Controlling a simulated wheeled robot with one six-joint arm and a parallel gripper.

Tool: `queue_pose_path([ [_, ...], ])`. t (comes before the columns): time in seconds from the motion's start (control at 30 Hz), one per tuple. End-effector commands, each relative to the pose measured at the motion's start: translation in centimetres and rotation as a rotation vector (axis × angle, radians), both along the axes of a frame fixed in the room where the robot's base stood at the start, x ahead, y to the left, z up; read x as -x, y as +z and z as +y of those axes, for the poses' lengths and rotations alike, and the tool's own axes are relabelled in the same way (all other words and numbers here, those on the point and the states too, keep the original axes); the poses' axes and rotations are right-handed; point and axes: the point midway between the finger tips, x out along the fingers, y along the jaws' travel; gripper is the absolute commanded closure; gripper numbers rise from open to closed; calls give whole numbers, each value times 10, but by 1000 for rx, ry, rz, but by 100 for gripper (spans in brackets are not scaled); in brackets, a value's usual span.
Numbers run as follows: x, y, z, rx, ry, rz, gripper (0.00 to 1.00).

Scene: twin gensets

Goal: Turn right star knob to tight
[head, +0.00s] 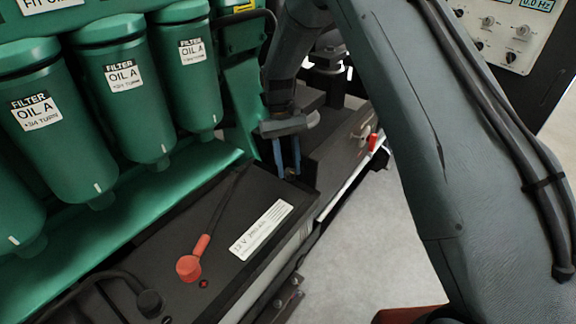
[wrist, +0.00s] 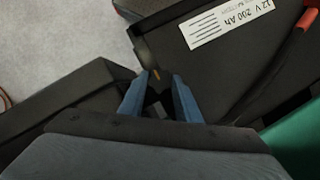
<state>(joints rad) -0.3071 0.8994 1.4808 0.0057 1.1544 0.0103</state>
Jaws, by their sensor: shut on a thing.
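My gripper (head: 289,172) points down into the gap between the black battery and a dark box in the head view. In the wrist view, the two blue fingers of my gripper (wrist: 160,77) are closed around a small dark knob (wrist: 157,86). The knob carries a short orange mark. Its star shape is mostly hidden between the fingers, and I cannot read any tight marking. In the head view the held knob is not clearly visible.
The black battery (head: 150,257) with a red terminal cap (head: 189,267) lies left of the gripper. Green oil filters (head: 130,92) stand behind it. A dark box (head: 340,150) with a grey fitting (head: 361,134) is to the right.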

Motion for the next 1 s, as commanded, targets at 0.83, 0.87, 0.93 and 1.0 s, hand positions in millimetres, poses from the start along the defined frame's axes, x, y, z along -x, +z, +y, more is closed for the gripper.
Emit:
queue_pose_path([
  [0.83,-1,0,-1,0,-29,-1,51],
  [0.87,-1,0,-1,1,-29,-1,51],
  [0.93,-1,0,-2,0,-30,-1,51],
  [1.0,-1,0,-2,0,-30,-1,51],
])
